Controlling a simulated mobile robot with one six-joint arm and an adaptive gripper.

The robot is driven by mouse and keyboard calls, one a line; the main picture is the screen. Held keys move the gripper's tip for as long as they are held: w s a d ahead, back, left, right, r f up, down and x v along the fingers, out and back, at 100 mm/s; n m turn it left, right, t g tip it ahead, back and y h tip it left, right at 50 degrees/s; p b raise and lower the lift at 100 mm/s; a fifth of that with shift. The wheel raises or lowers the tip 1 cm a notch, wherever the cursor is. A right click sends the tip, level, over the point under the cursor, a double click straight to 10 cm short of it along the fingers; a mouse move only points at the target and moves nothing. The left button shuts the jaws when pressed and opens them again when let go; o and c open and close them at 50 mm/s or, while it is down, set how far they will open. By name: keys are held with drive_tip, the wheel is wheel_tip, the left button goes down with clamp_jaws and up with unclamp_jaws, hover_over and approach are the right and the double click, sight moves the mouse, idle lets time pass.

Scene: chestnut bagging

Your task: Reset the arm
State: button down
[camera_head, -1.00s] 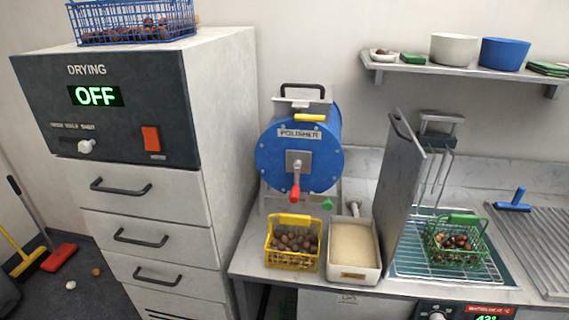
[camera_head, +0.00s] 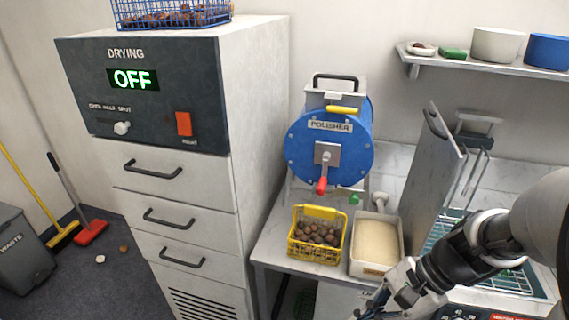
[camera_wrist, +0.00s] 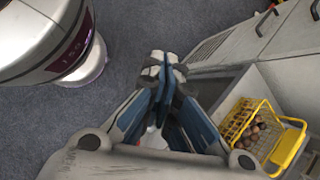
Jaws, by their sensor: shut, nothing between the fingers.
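My gripper (camera_head: 385,300) is in the lower right of the head view, in front of the counter's front edge. In the wrist view my gripper (camera_wrist: 163,62) points down over the dark floor, with its fingertips together and nothing between them.
A yellow basket of chestnuts (camera_head: 298,248) stands on the counter beside a pale bin (camera_head: 366,270); the yellow basket also shows at right in the wrist view (camera_wrist: 290,150). The blue polisher (camera_head: 300,150) is behind. The drying cabinet (camera_head: 190,215), display OFF, stands left.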

drive_tip(key=s+r+n+t+h, duration=0.5)
drive_tip(key=s+r+n+h, duration=0.2)
drive_tip(key=r+n, duration=0.3)
drive_tip(key=shift+a+r+n, duration=0.25)
drive_tip(key=shift+a+n, duration=0.2)
drive_tip(key=shift+n, duration=1.35)
drive_tip(key=shift+s, duration=0.1)
